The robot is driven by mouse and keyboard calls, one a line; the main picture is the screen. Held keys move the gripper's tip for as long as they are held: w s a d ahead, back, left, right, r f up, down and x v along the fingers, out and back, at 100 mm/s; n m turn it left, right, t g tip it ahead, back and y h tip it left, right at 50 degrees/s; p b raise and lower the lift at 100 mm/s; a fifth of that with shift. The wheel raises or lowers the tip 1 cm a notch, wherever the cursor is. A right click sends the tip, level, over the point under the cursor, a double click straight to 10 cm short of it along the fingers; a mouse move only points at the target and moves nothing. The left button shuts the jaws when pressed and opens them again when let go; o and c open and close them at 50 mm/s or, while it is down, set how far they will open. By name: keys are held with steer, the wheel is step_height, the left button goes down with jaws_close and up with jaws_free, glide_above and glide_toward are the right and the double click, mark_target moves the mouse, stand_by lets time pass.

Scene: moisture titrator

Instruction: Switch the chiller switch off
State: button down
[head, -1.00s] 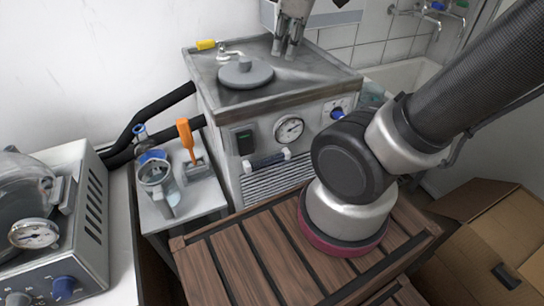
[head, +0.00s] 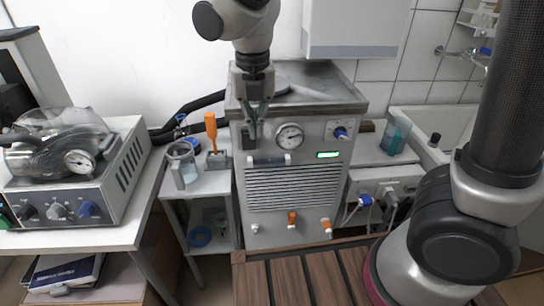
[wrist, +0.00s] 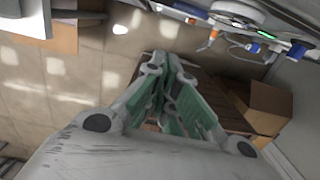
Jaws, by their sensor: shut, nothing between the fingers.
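The chiller (head: 296,205) is a grey metal box with a round gauge (head: 290,136), a lit green display (head: 328,154) and a blue knob (head: 341,133). Its dark switch, at the upper left of the front, is not clearly seen now; my gripper (head: 254,136) hangs in front of that area. The fingers are shut and empty, pointing down, with green pads. I cannot tell whether they touch the panel. In the wrist view my gripper (wrist: 168,65) is also shut. The gauge (wrist: 238,12) and lit display (wrist: 297,52) show there at the upper right.
A vacuum oven-like instrument (head: 65,200) stands on the left table. A small side table (head: 213,183) holds a glass jug (head: 182,165) and an orange-handled tool (head: 211,130). A slatted wooden surface (head: 300,280) lies in front. A cardboard box (wrist: 268,105) stands on the floor.

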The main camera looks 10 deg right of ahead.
stand_by(0.3)
steer(key=w+f, duration=0.4)
steer(key=f, duration=0.6)
steer(key=shift+w+f, duration=0.3)
steer(key=shift+f, duration=0.05)
